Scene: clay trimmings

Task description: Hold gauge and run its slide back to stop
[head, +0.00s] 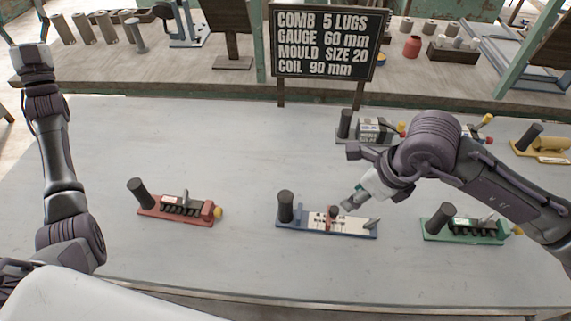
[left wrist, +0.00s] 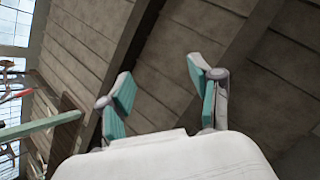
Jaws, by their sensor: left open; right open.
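The gauge (head: 350,232) lies on the table in the middle of the head view. It has a blue base, a black upright post (head: 286,206) at its left end and a white marked strip. A dark red slide (head: 331,218) sits near the middle of the strip. My right gripper (head: 352,201) is open just above and right of the slide; I cannot tell whether it touches. My left gripper (left wrist: 160,76) is open and empty, raised at the far left of the head view, away from the gauge.
A red-based device (head: 176,211) stands left, a green-based one (head: 465,232) right. Grey (head: 368,132) and yellow (head: 541,148) devices stand behind. A sign (head: 328,42) reading "GAUGE 60 mm" stands at the table's back. The table (head: 230,130) is clear between them.

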